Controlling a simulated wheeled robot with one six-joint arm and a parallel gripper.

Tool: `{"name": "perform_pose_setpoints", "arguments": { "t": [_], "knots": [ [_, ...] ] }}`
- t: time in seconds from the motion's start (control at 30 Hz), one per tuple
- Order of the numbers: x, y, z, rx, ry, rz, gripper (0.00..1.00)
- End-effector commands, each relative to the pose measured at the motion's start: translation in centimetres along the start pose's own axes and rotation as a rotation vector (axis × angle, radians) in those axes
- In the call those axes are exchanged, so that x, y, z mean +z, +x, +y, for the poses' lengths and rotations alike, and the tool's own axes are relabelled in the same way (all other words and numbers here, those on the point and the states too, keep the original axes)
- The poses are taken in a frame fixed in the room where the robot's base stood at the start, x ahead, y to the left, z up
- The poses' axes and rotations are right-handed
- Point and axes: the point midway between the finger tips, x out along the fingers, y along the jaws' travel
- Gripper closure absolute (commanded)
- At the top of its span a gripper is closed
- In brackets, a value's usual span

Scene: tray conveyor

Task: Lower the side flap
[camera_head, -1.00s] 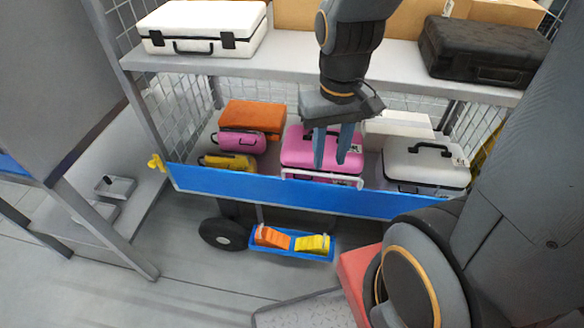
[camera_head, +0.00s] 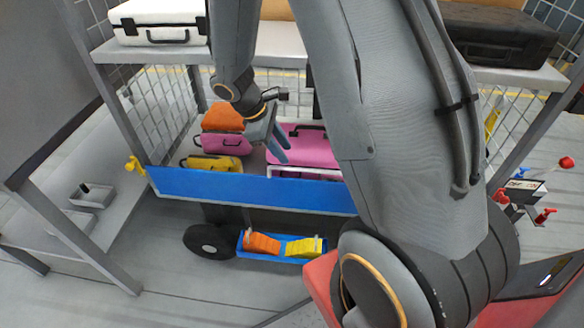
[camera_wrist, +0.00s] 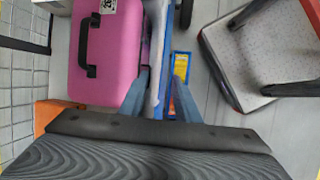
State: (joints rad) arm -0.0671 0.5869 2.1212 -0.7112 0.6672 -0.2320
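The blue side flap (camera_head: 235,190) stands upright along the front of the cart's lower shelf. A yellow latch (camera_head: 134,164) sits at its left end, and a white handle bar (camera_head: 290,173) shows behind its top edge. My gripper (camera_head: 278,152) is open and empty above the flap, near its middle. In the wrist view my gripper (camera_wrist: 159,82) has its fingers apart, with the edge of the blue flap (camera_wrist: 161,62) seen between them. I cannot tell whether they touch it. My arm hides the flap's right end.
Pink (camera_head: 302,146), orange (camera_head: 222,117) and yellow (camera_head: 214,164) cases lie behind the flap. A blue tray (camera_head: 283,258) with orange and yellow pieces is below. White (camera_head: 160,22) and black (camera_head: 497,35) cases stand on the upper shelf. A grey table (camera_head: 60,215) is at left.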

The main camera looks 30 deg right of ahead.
Motion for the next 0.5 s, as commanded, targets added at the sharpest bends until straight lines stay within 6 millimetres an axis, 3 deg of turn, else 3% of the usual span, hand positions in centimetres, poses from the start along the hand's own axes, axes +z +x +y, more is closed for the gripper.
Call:
{"name": "perform_pose_setpoints", "arguments": {
  "t": [0.5],
  "knots": [
    [-0.3,6.6,0.4,0.007,-0.022,-0.007,0.71]
  ]
}}
